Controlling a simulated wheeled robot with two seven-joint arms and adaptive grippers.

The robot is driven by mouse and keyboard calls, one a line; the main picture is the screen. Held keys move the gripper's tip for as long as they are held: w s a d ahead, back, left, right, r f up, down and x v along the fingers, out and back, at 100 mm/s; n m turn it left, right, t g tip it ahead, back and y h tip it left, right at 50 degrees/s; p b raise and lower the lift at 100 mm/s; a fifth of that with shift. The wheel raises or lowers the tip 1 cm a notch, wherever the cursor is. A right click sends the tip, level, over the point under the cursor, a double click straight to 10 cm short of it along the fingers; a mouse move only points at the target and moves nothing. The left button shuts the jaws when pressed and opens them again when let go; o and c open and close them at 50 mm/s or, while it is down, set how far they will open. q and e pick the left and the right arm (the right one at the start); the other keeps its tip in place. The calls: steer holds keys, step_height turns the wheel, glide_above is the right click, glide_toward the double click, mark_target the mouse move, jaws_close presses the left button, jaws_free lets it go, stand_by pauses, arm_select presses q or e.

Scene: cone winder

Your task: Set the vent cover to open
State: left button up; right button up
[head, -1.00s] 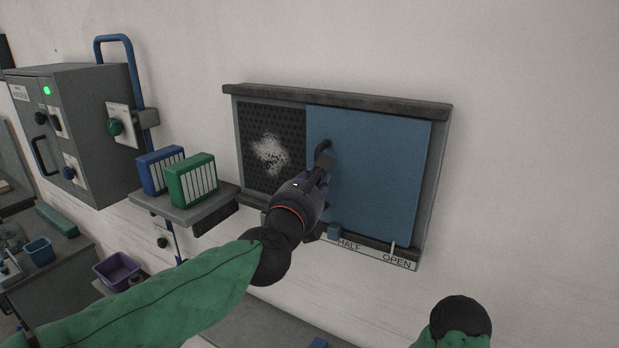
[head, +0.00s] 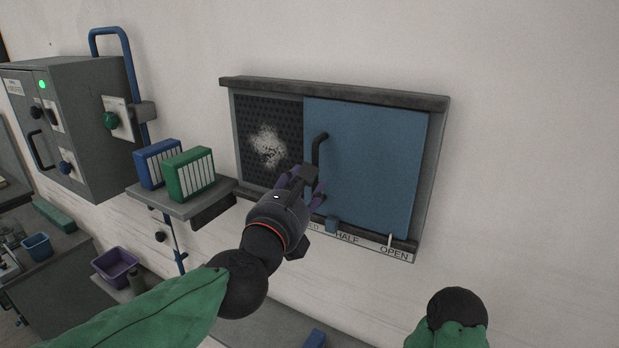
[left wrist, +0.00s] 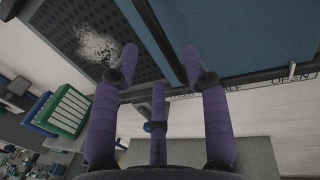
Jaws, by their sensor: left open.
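The vent cover (head: 375,165) is a blue panel over the right part of the wall frame. It also shows in the left wrist view (left wrist: 250,35). The perforated vent (head: 268,125) is bare to its left, with a pale dusty patch. A black handle (head: 319,146) stands at the cover's left edge. My left gripper (head: 308,180) is open just below the handle's upper end, fingers spread in the left wrist view (left wrist: 160,52). Contact cannot be told. My right gripper is out of view.
A shelf (head: 200,203) with blue and green slatted blocks (head: 190,174) stands left of the vent. A grey cabinet (head: 75,125) with knobs and a green light is farther left. A purple bin (head: 115,267) is below. The wall right of the frame is clear.

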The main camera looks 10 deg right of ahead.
arm_select(q)
steer(key=shift+v, duration=2.8)
steer(key=w+a+f+m+g+y, duration=0.1)
steer(key=w+a+f+m+g, duration=0.2)
steer(key=f, duration=0.9)
steer(key=w+a+f+m+g+y, duration=0.1)
steer(key=w+f+m+y, duration=0.3)
steer(key=f, duration=0.8)
steer(key=w+a+f+m+g+h, duration=0.1)
steer(key=w+a+f+m+g, duration=0.3)
steer(key=f, duration=0.7)
steer(key=s+a+f+m+g+y, duration=0.15)
steer(key=s+f+m, duration=0.25)
steer(key=f, duration=0.6)
steer(key=s+a+f+m, duration=0.2)
steer(key=s+f+m, duration=0.1)
steer(key=f, duration=0.7)
steer(key=s+a+f+m+g+h, duration=0.1)
steer(key=s+f+m+g, duration=0.35)
steer(key=s+f, duration=0.6)
steer(key=s+a+f+m+g+h, duration=0.1)
steer(key=s+a+f+m+g, duration=0.15)
steer(key=s+f+m, duration=0.75)
step_height(320, 180, down, 22)
steer(key=d+n+b, duration=0.2)
steer(key=n+b, duration=0.2)
steer(key=b, duration=2.2)
steer(key=shift+s+d, duration=0.3)
steer(key=shift+s, duration=0.05)
